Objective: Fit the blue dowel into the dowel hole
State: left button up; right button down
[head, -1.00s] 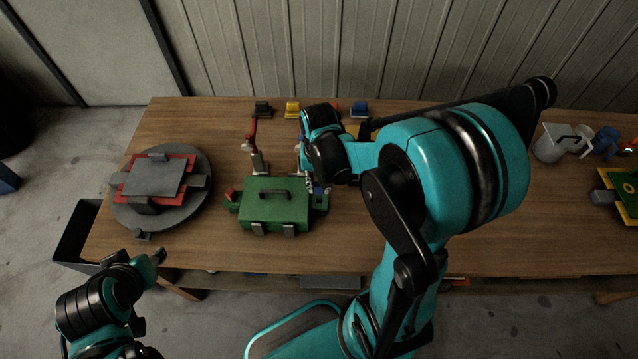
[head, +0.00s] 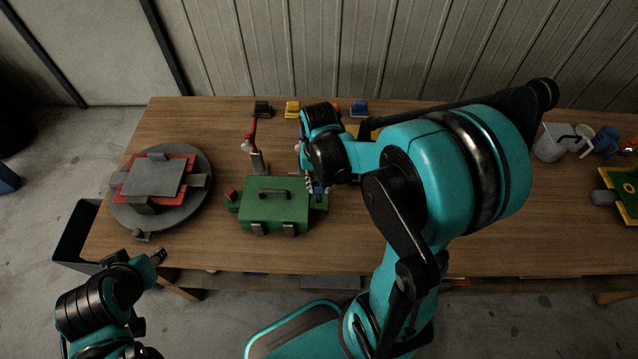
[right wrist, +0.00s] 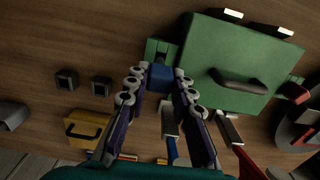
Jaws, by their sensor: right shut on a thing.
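The blue dowel (right wrist: 161,77) is between the fingertips of my right gripper (right wrist: 160,80), which is shut on it. In the right wrist view it is at the green side flange (right wrist: 157,50) of the green mould box (right wrist: 242,63). The dowel hole is hidden, and I cannot tell whether the dowel is above it or partly in it. In the head view my right gripper (head: 310,184) is at the right end of the green box (head: 272,208). My left gripper (head: 157,257) is off the table's front left edge, apart from everything; its finger opening is unclear.
A round grey turntable (head: 200,205) with a red and grey stack stands left. A red-handled tool (head: 253,130) lies behind the green box. Small coloured blocks, including a yellow one (head: 292,108), line the back. A grey mug (head: 549,146) stands right. Bare table lies between.

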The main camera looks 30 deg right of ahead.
aim_at(319, 194)
jog(key=shift+f+b, duration=2.3)
jog(key=shift+f, duration=0.25)
jog(key=c, duration=1.2)
grip_release()
notch_tip(319, 194, up, 12)
jog(key=shift+s+a+r+n+t, duration=0.1)
jog(key=shift+s+a+n+t, duration=0.75)
jog(key=shift+a+n+t, duration=0.3)
jog(key=shift+s+a+r+n+t, duration=0.15)
jog(key=shift+s+a+n+t, duration=0.8)
jog(key=shift+a+t, duration=0.3)
jog(key=shift+s+a+r+n+t, duration=0.1)
jog(key=shift+s+a+n+t, duration=0.65)
jog(key=shift+a+n+t, duration=0.4)
